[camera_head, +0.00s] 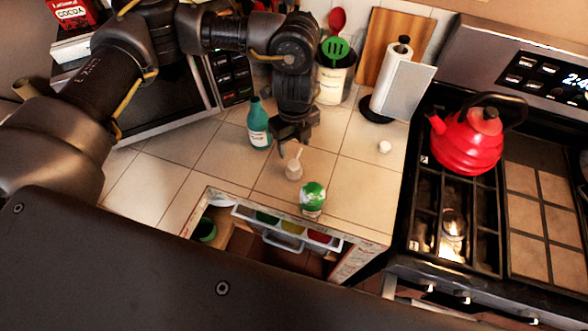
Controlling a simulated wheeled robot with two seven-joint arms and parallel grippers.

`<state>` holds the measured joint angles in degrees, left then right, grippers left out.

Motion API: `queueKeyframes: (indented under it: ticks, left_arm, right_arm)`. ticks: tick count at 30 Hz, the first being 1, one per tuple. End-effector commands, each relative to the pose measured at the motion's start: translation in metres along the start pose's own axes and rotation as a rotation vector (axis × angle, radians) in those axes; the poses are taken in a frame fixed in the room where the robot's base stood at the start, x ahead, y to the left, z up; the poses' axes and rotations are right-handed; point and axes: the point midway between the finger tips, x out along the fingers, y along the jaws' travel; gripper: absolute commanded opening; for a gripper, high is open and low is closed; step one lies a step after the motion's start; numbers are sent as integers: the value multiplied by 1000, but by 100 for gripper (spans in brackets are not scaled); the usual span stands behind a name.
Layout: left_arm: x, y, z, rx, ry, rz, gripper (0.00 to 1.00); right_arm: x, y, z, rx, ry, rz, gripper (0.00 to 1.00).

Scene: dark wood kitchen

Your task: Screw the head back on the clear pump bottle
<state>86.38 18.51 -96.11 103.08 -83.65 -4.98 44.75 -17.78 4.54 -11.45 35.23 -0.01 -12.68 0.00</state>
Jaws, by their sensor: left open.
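A small clear, pinkish-beige bottle (293,170) stands on the tiled counter, with a thin pale piece sticking up from its top. It looks like the clear pump bottle, but it is too small to tell whether that piece is its head. A small white round thing (384,147) lies apart to the right on the counter; I cannot tell whether it is the pump head. My left gripper (292,142) points down, open, just above the clear bottle in the picture. I see nothing between its fingers, though they are dark and small. My right gripper is not in view.
A teal bottle (258,128) stands close left of my left gripper. A paper towel holder (392,85) and a utensil crock (333,80) stand behind. A red kettle (468,142) sits on the stove.

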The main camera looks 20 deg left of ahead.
Motion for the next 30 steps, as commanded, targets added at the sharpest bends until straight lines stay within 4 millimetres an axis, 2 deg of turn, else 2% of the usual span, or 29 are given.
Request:
queueKeyframes:
  ticks: [7, 21, 27, 30]
  left_arm:
    - [34, 1, -1, -2, 2, 3, 55]
    - [44, 2, -1, -1, 0, 3, 55]
    - [68, 6, -2, -2, -1, 5, 55]
    - [83, 5, -2, -2, 0, 3, 55]
  right_arm:
    - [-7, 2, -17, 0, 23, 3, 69]
    - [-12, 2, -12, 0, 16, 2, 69]
    - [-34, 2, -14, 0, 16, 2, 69]
    - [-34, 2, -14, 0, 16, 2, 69]
